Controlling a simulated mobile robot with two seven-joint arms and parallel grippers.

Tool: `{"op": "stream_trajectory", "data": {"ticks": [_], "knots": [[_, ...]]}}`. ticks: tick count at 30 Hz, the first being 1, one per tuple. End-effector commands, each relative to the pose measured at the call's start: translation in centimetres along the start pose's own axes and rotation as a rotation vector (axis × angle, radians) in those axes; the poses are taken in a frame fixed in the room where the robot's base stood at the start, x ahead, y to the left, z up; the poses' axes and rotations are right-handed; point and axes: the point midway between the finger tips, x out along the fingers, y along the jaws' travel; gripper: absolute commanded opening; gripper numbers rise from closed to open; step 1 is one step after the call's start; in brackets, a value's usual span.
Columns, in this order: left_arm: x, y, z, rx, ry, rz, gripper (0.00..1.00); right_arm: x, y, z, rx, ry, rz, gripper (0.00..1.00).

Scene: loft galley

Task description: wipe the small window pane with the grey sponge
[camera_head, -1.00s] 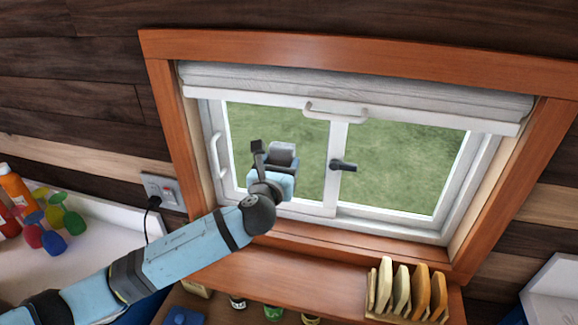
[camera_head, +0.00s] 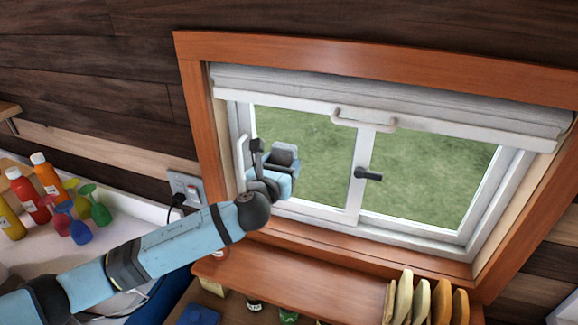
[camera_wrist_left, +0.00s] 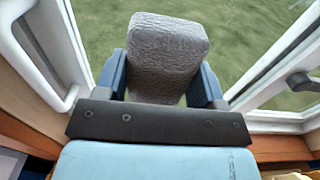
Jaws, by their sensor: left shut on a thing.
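The window (camera_head: 363,170) has a white frame and two panes with green grass behind. The left pane (camera_head: 312,128) is partly covered by my left arm. My left gripper (camera_head: 278,167) is in front of the lower left part of this pane. It is shut on the grey sponge (camera_head: 284,152), which also shows between the fingers in the left wrist view (camera_wrist_left: 167,55). I cannot tell whether the sponge touches the glass. My right gripper is not in view.
A white handle (camera_head: 242,163) stands close left of my gripper. A dark latch (camera_head: 368,174) sits on the middle bar, and a rolled blind (camera_head: 400,95) hangs above. Several bottles (camera_head: 48,176) stand at left. Boards (camera_head: 420,300) stand in a rack below the window.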

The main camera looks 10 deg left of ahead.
Motion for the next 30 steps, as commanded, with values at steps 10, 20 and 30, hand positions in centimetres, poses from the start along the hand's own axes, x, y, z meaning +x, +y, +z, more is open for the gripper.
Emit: {"op": "stream_trajectory", "data": {"ticks": [10,20,30], "knots": [[-0.1,1.8,0.0,-0.001,0.000,0.000,0.41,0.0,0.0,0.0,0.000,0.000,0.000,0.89],[-1.3,1.8,-0.1,0.000,0.000,-0.002,0.41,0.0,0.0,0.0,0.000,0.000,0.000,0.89],[-4.7,1.8,0.0,-0.001,0.000,-0.002,0.41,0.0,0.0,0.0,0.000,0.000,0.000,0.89]]}}
